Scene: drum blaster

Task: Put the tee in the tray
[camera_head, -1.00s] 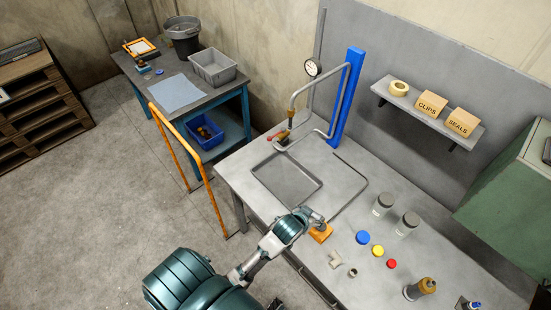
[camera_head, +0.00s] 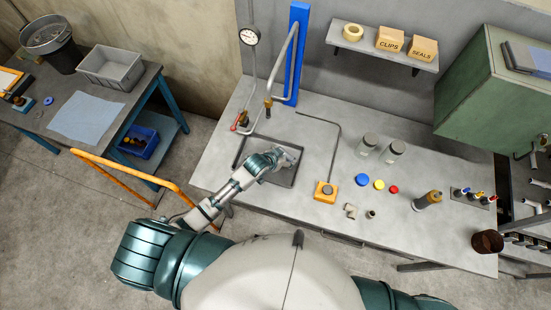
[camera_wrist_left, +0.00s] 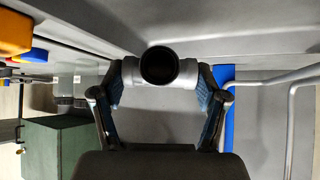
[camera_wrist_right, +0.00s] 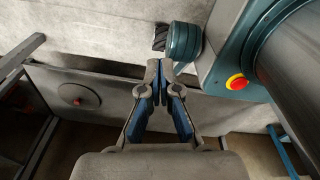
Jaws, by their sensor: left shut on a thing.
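The tee (camera_wrist_left: 160,66) is a grey pipe fitting with a dark round opening facing the camera in the left wrist view. My left gripper (camera_head: 291,156) is shut on it, one finger on each side. In the head view this gripper is over the right part of the shallow dark tray (camera_head: 284,178) on the grey bench. The hand covers part of the tray and hides most of the tee. I cannot tell whether the tee touches the tray floor. My right gripper (camera_wrist_right: 157,82) has its fingertips together, with nothing seen between them.
Behind the tray stand a bent grey pipe (camera_head: 284,75) and a blue post (camera_head: 298,50). An orange rail (camera_head: 120,170) stands at the left.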

